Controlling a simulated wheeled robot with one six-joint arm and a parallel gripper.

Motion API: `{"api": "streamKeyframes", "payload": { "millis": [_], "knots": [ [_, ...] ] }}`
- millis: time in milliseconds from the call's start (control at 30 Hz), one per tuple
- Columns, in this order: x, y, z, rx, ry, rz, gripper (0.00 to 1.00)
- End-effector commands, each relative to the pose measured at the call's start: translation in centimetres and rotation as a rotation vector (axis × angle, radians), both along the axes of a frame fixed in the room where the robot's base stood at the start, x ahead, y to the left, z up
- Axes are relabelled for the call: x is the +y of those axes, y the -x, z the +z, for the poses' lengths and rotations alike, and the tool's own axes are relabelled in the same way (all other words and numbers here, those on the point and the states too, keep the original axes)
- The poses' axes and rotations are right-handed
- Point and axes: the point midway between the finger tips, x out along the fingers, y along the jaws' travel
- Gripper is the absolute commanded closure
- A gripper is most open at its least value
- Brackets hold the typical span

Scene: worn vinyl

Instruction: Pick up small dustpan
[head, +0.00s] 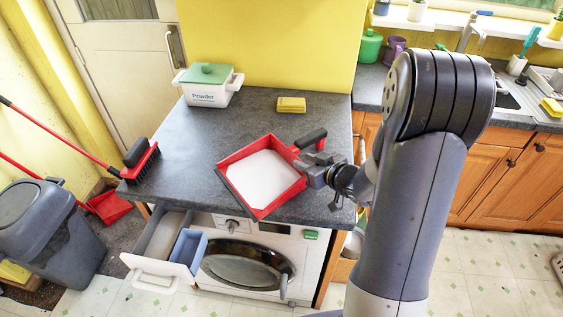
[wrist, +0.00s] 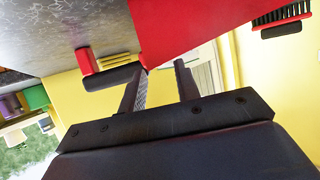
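The small dustpan (head: 262,182) is red with a pale white inside and a black handle (head: 310,138). It lies on the dark grey worktop, near its front edge. My gripper (head: 306,170) is at the dustpan's right side, just below the handle. In the wrist view the two fingers of my gripper (wrist: 160,75) stand apart. The red dustpan (wrist: 185,30) shows just beyond the fingertips, with its black handle (wrist: 112,77) to the left. I cannot tell whether a fingertip touches the dustpan.
A long-handled red brush (head: 140,160) leans at the left edge. An open drawer (head: 160,262) juts out below, beside a grey bin (head: 50,225).

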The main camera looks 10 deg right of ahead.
Motion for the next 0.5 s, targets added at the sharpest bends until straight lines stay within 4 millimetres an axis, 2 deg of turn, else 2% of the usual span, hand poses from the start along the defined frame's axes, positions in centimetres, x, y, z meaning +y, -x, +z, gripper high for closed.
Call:
{"api": "streamKeyframes", "payload": {
  "millis": [233, 500],
  "knots": [
    [1.2, -2.5, -1.2, 0.000, -0.001, 0.002, 0.69],
    [1.4, -2.9, -1.5, 0.000, 0.000, 0.000, 0.69]
  ]
}}
